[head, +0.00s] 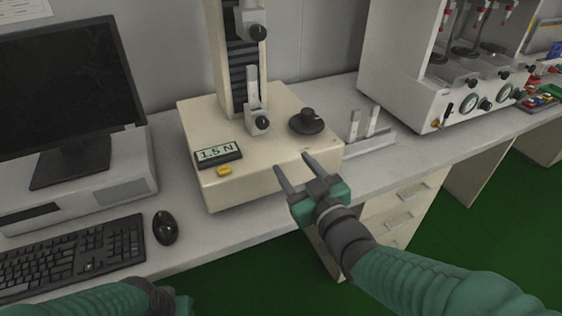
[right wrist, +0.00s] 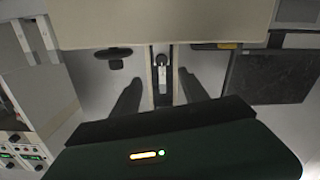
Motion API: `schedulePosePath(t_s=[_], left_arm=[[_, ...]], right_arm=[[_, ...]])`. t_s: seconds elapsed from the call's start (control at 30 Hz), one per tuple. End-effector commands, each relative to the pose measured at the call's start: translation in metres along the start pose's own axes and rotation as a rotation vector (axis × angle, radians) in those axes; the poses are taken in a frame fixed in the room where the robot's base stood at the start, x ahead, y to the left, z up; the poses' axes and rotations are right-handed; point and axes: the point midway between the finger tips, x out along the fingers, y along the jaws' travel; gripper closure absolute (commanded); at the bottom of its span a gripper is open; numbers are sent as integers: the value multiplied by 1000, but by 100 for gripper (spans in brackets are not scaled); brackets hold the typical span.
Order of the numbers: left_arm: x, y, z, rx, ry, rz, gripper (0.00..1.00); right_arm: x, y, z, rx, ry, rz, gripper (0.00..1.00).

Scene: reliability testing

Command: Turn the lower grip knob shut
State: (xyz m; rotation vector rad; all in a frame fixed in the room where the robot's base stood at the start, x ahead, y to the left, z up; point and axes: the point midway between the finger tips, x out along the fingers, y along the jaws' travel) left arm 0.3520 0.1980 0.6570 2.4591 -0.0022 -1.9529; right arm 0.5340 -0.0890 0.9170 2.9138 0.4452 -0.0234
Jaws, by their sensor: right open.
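The lower grip (head: 258,108) stands on the cream tester's base, with a round black grip knob (head: 262,122) on its front. A pale upright strip (head: 252,82) rises from this grip, below the upper grip. My right gripper (head: 292,162) is open and empty at the front right edge of the base, apart from the knob, with its fingers pointing toward the tester. In the right wrist view the lower grip knob (right wrist: 161,59) shows beyond and between the two spread fingers. My left gripper (head: 183,304) is barely in the head view at the bottom edge; its fingers are hidden.
The upper grip has its own black knob (head: 258,33). A round black dial (head: 307,121) sits right of the lower grip. A 1.5 N display (head: 217,153) and a yellow button (head: 224,171) are front left. A strip rack (head: 370,145) stands right of the base.

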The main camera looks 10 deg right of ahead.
Motion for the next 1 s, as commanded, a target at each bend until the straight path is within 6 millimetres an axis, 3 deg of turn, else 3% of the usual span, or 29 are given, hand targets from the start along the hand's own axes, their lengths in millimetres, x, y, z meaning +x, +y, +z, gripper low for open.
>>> schedulePosePath(t_s=[0.03, 0.23, 0.7, 0.83, 1.0], left_arm=[[12, 0, 2, 0, 1, 0, 64], [13, 0, 2, 0, 2, 0, 64], [35, 0, 8, 0, 1, 0, 64], [37, 0, 8, 0, 1, 0, 64], [38, 0, 9, 0, 1, 0, 64]], right_arm=[[1, -4, 5, -5, 27, -5, 48], [17, -6, -4, -8, 48, -8, 48], [134, -7, -8, -6, 46, -8, 48], [157, -7, -10, -7, 46, -7, 48], [169, -6, -12, -8, 46, -6, 48]])
